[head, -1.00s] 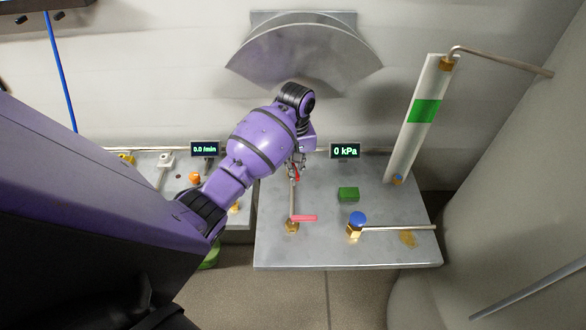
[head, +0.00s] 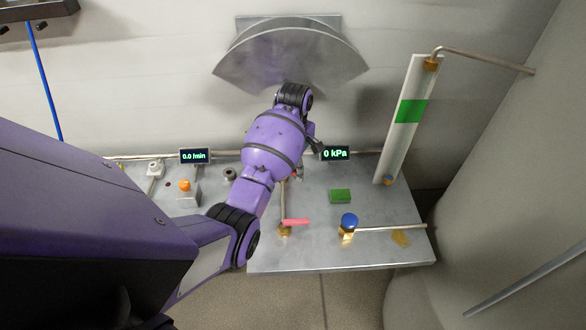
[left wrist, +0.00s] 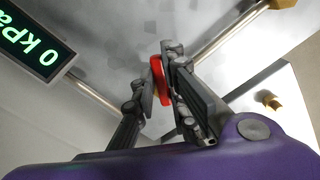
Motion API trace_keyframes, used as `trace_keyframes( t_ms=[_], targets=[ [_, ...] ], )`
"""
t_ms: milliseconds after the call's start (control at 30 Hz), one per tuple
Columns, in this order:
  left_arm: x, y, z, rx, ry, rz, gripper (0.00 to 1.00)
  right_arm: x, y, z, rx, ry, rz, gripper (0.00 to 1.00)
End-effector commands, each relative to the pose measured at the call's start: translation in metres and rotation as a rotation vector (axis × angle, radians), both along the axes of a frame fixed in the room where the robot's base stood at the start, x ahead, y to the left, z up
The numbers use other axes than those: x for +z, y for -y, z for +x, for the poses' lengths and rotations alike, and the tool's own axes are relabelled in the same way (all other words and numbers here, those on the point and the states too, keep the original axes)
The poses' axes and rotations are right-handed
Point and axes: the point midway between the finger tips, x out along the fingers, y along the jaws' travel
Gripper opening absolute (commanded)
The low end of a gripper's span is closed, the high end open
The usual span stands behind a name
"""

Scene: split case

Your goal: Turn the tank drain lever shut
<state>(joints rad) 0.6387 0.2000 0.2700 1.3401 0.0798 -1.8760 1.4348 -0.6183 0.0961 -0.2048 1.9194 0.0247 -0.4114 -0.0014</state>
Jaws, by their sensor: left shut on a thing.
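My left gripper (head: 297,173) is at the back of the grey bench, mostly hidden behind its own purple wrist in the head view. In the left wrist view its two dark fingers (left wrist: 163,84) are shut on a red handle (left wrist: 157,78), which lies between the fingertips beside a metal pipe (left wrist: 217,38). Only a trace of this red shows in the head view. I cannot tell from labels which handle is the tank drain. My right gripper is not in view.
A blue knob (head: 349,220) on a brass fitting, a green block (head: 340,196) and a gauge tube (head: 405,125) with a green band stand to the right. A display (head: 335,153) reads 0 kPa. An orange button (head: 184,186) is at left.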

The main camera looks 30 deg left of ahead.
Motion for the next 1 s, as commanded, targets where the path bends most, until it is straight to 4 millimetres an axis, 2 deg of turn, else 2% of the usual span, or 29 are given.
trace_keyframes(
  t_ms=[633, 667, 767, 1000],
  targets=[
    [0.0004, -0.0008, 0.0022, 0.047, 0.001, 0.001, 0.00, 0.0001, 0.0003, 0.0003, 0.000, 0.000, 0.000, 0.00],
    [0.0004, -0.0008, 0.0022, 0.047, 0.001, 0.001, 0.16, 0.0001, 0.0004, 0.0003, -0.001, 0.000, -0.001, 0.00],
    [0.0004, -0.0007, 0.0022, 0.047, 0.001, 0.001, 0.29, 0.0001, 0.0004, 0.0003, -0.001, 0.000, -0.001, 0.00],
    [0.0002, -0.0005, 0.0021, 0.047, 0.001, 0.001, 0.31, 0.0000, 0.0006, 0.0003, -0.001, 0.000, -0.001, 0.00]
  ],
)
